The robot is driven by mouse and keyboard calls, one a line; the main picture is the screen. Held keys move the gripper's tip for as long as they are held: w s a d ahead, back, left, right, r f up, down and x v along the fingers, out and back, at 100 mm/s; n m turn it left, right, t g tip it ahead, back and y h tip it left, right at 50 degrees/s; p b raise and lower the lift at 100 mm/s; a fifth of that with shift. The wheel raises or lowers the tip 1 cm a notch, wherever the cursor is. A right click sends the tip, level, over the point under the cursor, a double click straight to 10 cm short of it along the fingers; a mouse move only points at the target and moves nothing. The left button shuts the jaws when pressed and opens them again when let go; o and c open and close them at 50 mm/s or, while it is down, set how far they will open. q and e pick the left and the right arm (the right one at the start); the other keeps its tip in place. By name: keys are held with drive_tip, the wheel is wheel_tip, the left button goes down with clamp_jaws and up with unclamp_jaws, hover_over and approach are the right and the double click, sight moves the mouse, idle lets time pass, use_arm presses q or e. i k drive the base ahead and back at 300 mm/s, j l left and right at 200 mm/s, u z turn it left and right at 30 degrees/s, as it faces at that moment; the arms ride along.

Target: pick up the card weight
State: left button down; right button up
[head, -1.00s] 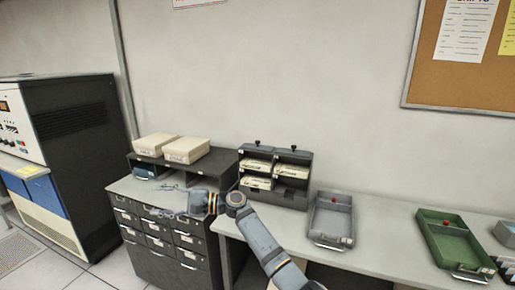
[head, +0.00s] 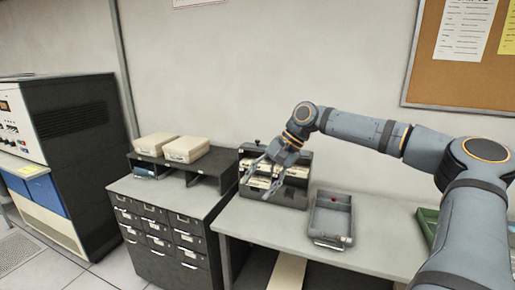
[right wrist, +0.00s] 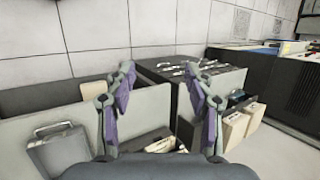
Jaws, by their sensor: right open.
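I cannot surely pick out the card weight in these frames. In the head view a dark card rack (head: 290,196) holds pale card stacks, and a black knob (head: 257,142) stands on its left top. My right gripper (head: 258,176) is open and empty in front of the rack, its fingers pointing down and left. The arm and fingers hide part of the rack, including its right top. In the right wrist view the two fingers (right wrist: 160,108) are spread apart, with part of the rack and pale cards (right wrist: 160,143) low between them. My left gripper is not in view.
A grey tray (head: 316,225) lies right of the rack on the pale table (head: 385,240). A green tray (head: 422,216) is mostly hidden behind my right arm. Left stands a dark drawer cabinet (head: 160,232) with a shelf (head: 207,166) bearing two pale boxes (head: 186,149).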

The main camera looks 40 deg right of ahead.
sight(255, 146)
drive_tip(key=i+l, duration=0.5)
drive_tip(key=l, duration=0.15)
drive_tip(key=i+l, duration=0.5)
drive_tip(key=l, duration=0.15)
drive_tip(key=i+l, duration=0.5)
drive_tip(key=l, duration=0.15)
